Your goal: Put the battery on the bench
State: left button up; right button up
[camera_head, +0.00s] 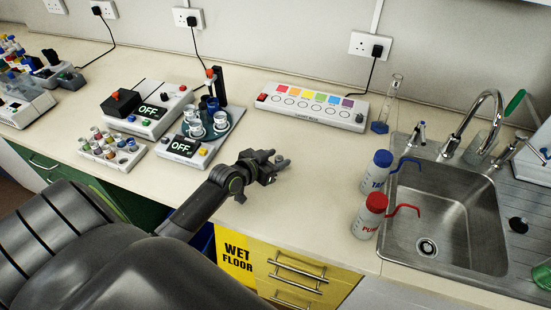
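My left gripper (279,158) is above the clear middle of the bench (310,205), to the right of the two devices with "OFF" displays. Its fingers look spread, and I see nothing held between them. I cannot pick out a battery with certainty. A black block (122,103) with a red top sits on the left end of the rear "OFF" device (150,112), but I cannot tell whether it is the battery. My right gripper is not in view.
A long colour-square panel (312,105) lies at the back. Blue-capped (377,172) and red-capped (369,215) bottles stand beside the sink (440,205).

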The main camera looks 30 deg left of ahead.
pick_arm(q)
jog(key=shift+r, duration=0.1)
jog(key=shift+r, duration=0.15)
jog(key=v, duration=1.2)
